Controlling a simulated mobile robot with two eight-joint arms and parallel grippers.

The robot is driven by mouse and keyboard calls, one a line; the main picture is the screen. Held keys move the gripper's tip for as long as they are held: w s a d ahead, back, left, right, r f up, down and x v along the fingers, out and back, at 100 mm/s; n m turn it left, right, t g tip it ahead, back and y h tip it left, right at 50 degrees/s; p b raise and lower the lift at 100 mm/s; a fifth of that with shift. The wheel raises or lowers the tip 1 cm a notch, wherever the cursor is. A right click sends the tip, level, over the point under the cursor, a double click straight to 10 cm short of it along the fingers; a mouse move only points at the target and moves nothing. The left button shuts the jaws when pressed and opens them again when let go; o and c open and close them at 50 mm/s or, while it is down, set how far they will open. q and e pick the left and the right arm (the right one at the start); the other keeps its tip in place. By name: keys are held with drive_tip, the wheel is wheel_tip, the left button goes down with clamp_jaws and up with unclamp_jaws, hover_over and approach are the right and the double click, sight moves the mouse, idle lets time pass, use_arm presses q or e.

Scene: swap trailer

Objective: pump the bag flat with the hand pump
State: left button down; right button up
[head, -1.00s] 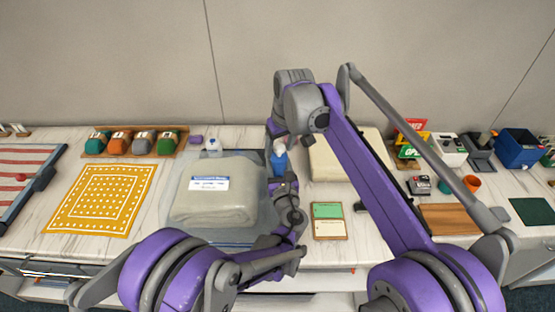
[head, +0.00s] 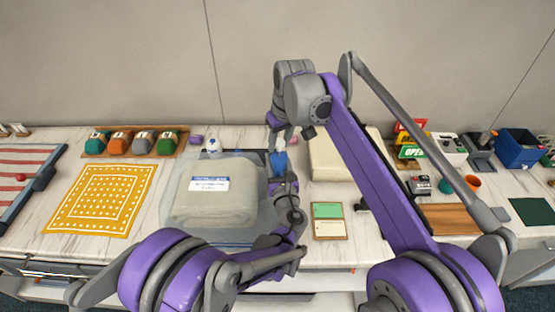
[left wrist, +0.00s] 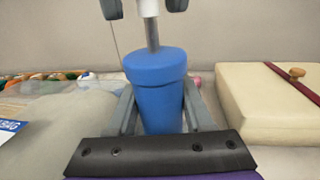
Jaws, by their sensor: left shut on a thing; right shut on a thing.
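The clear bag (head: 180,222) lies on the counter with a folded beige bundle inside and a white-and-blue label (head: 209,184) on top. It still looks thick. The blue hand pump (head: 278,166) stands at the bag's right side and also shows in the left wrist view (left wrist: 155,85). My left gripper (head: 280,182) is shut around the pump's blue body. My right gripper (head: 281,142) is shut on the pump's white top piece (left wrist: 148,8), above the body. A grey rod shows between top piece and body. Any hose joining pump and bag is hidden.
A cream box or cushion (head: 332,160) stands close right of the pump. A green-and-cream card (head: 328,222) lies in front. Left are a yellow patterned cloth (head: 100,200) and a tray of several coloured caps (head: 135,143). A small white object (head: 212,146) stands behind the bag.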

drive_tip(key=shift+w+a+v, duration=0.1)
drive_tip(key=shift+w+v, duration=0.1)
drive_tip(key=shift+v, duration=0.8)
drive_tip(key=shift+w+a+v, duration=0.15)
drive_tip(key=shift+w+v, duration=0.05)
drive_tip(key=shift+v, duration=0.75)
drive_tip(key=shift+w+a+v, duration=0.1)
drive_tip(key=shift+w+v, duration=0.1)
drive_tip(key=shift+v, duration=0.8)
drive_tip(key=shift+s+d+f+x, duration=0.15)
drive_tip(key=shift+s+x, duration=0.1)
drive_tip(key=shift+x, duration=0.95)
drive_tip(key=shift+s+d+x, duration=0.15)
drive_tip(key=shift+s+x, duration=0.1)
drive_tip(key=shift+x, duration=0.95)
drive_tip(key=shift+s+d+f+x, duration=0.15)
drive_tip(key=shift+s+x, duration=0.1)
drive_tip(key=shift+x, duration=0.95)
drive_tip(key=shift+r, duration=0.15)
drive_tip(key=shift+w, duration=0.1)
